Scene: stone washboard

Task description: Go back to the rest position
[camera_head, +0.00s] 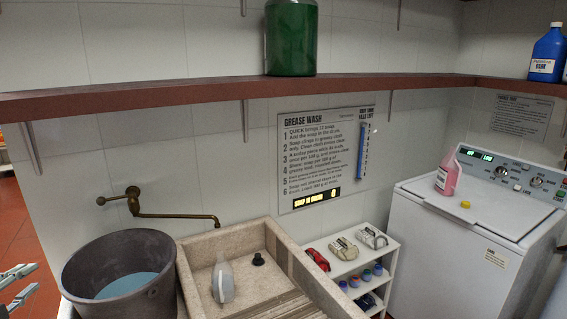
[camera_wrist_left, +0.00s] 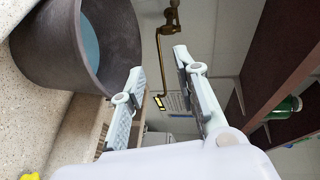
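My left gripper (camera_head: 20,284) shows at the left edge of the head view, left of the grey bucket. In the left wrist view its two fingers (camera_wrist_left: 160,66) are spread apart with nothing between them. The bucket is beyond the fingers there, to the upper left, and does not touch them. My right gripper is in neither view.
The grey bucket (camera_head: 152,298) holds bluish water beside the stone washboard sink (camera_head: 195,252). A brass tap (camera_head: 165,215) sticks out above. A grey-white bottle (camera_head: 223,282) stands in the sink. A white shelf (camera_head: 392,258) and a washing machine (camera_head: 455,250) stand right.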

